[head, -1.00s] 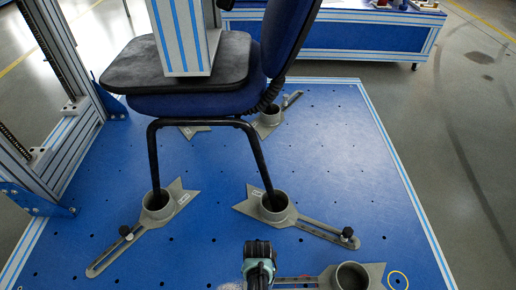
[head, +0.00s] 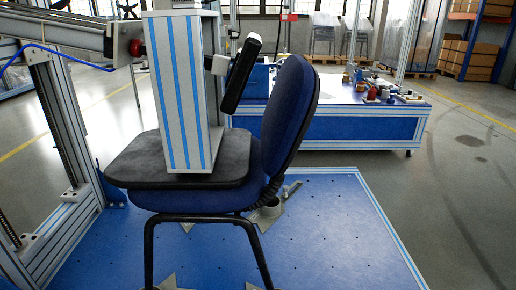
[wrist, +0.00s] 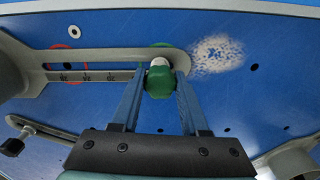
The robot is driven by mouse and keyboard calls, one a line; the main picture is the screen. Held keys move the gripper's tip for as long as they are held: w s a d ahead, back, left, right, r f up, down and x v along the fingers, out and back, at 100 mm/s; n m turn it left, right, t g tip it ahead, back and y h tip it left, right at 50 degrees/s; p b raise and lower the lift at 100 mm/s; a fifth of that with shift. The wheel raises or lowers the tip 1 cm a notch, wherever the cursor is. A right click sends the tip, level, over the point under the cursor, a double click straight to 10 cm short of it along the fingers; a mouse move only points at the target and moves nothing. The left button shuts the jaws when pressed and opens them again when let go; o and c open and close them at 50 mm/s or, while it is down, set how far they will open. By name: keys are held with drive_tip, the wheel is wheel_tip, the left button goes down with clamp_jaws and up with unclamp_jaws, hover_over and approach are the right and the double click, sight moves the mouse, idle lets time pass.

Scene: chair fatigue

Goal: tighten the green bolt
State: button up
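The green bolt (wrist: 160,82) has a knob-like green head and a pale part beside it. In the wrist view it is at the end of a grey slotted bracket arm (wrist: 110,60). My gripper (wrist: 161,78) has one blue finger on each side of the green head, with very little gap. I cannot tell whether the fingers press on it or only flank it. The head view shows neither the bolt nor my gripper. It shows the blue office chair (head: 285,120) on the blue platform (head: 335,225).
In the wrist view, a second bracket (wrist: 290,158) is at lower right and a black knob (wrist: 12,147) at lower left. A striped column (head: 180,95) stands on the chair seat. A workbench (head: 350,130) with small items is behind.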

clamp_jaws()
drive_tip(key=m, duration=0.4)
drive_tip(key=m, duration=0.4)
idle(0.4)
drive_tip(key=o, duration=0.7)
unclamp_jaws()
